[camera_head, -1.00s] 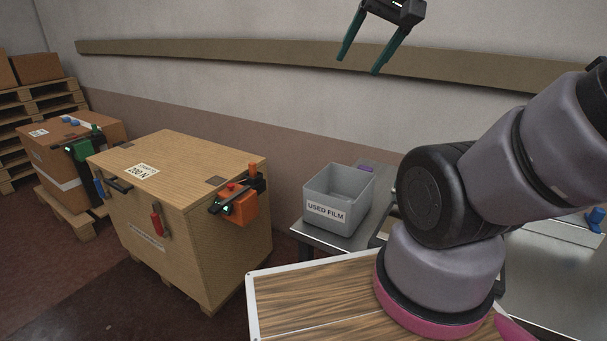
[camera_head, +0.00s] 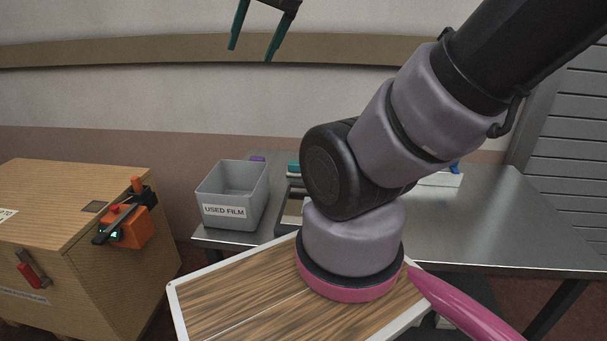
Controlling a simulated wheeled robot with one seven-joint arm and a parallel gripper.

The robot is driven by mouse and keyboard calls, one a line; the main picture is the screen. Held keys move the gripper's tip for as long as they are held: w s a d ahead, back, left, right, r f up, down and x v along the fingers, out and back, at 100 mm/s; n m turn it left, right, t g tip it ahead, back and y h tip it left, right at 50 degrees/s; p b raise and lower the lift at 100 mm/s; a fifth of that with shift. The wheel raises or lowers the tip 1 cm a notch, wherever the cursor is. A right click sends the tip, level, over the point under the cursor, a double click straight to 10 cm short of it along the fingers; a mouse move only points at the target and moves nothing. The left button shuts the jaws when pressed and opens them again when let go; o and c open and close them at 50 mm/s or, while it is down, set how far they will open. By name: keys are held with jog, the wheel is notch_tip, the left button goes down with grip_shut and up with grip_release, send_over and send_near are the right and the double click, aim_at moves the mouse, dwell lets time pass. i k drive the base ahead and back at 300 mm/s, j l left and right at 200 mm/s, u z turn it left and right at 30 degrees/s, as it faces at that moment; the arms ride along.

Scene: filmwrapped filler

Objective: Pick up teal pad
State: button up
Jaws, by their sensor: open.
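My gripper (camera_head: 251,54) shows at the top of the view, with its two teal fingers apart and nothing between them. It is high in front of the wall, well above the table. A small teal thing (camera_head: 293,167), possibly the teal pad, shows at the far end of a tray-like holder (camera_head: 290,217) on the metal table. My arm hides most of that holder, so I cannot tell the teal thing's full shape. The gripper is far from it.
A grey bin (camera_head: 212,190) labelled "USED FILM" stands on the metal table (camera_head: 500,222), with a purple item (camera_head: 258,158) behind it. A wooden crate (camera_head: 50,210) with an orange device (camera_head: 130,229) stands left. A blue item (camera_head: 455,167) lies right. The table's right side is largely clear.

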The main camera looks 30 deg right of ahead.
aim_at(293, 171)
jog(key=z, duration=0.75)
